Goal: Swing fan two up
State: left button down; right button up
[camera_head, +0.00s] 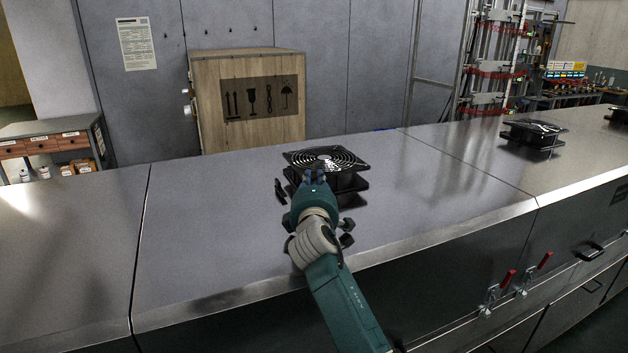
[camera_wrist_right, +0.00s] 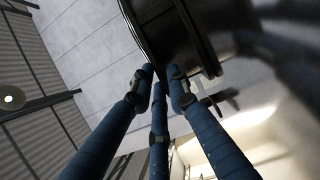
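A black square fan (camera_head: 325,158) with a round ringed grille lies grille up on the grey metal dryer top, near the middle of the head view. A second black fan (camera_head: 533,132) sits farther right, and part of another (camera_head: 618,115) shows at the right edge. No label tells me which is fan two. My right gripper (camera_head: 313,177) is at the near side of the middle fan and overlaps its edge. In the right wrist view, its fingertips (camera_wrist_right: 160,80) are close together beside the fan's dark edge (camera_wrist_right: 180,35). I cannot tell whether they grip it. My left gripper is not in view.
A small dark part (camera_head: 280,190) shows just left of the middle fan. A wooden crate (camera_head: 250,100) stands behind the dryer top (camera_head: 210,220). Red-handled clamps (camera_head: 508,280) are on the dryer's front. The top left of the gripper is clear.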

grip_shut()
jog(key=shift+w+a+r+p, duration=0.15)
jog(key=shift+r+p, duration=0.4)
jog(key=shift+r, duration=0.85)
jog(key=r, duration=0.1)
jog(key=w+r, duration=0.1)
jog(key=r, duration=0.1)
jog(key=w+r+p, duration=0.1)
jog(key=shift+a+r, duration=0.2)
jog(key=shift+a, duration=0.1)
jog(key=w+a+r, duration=0.1)
jog(key=w+r, duration=0.3)
jog(key=r, duration=0.1)
jog(key=shift+w+a+b, duration=0.2)
jog(key=shift+a+b, duration=0.05)
jog(key=shift+b, duration=0.2)
jog(key=shift+f, duration=0.1)
